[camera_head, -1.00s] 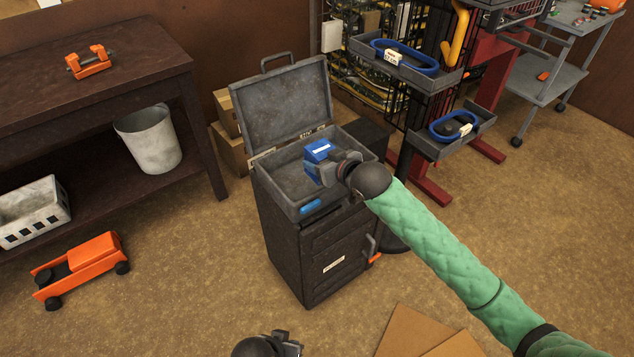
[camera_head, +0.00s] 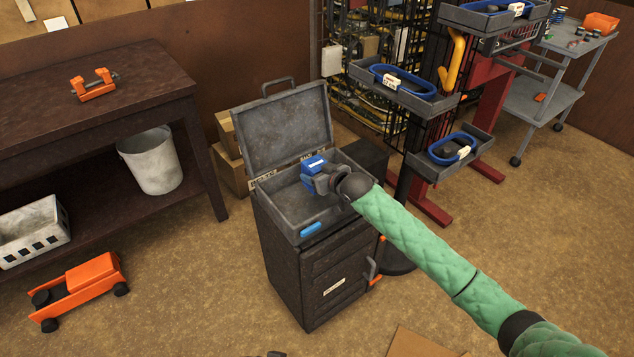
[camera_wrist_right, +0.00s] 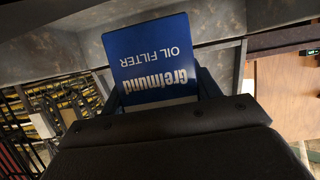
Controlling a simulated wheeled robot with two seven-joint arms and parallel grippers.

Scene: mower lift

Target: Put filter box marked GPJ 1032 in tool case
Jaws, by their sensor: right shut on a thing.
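My right gripper (camera_head: 318,179) is shut on a blue filter box (camera_head: 313,164) over the open tool case (camera_head: 283,212). In the right wrist view the box (camera_wrist_right: 155,60) shows the words "Greimund OIL FILTER" upside down between the fingers; no GPJ 1032 mark is readable. The grey case stands on a dark cabinet with its lid (camera_head: 284,128) raised at the back. I cannot tell whether the box touches the case floor. A small blue item (camera_head: 311,229) is at the case's front edge. Only a sliver of what may be my left gripper shows at the bottom edge.
The dark cabinet (camera_head: 330,270) bears the case. A stand with grey trays (camera_head: 452,150) holding blue loops is to the right. A dark bench (camera_head: 150,75) with an orange vise is left.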

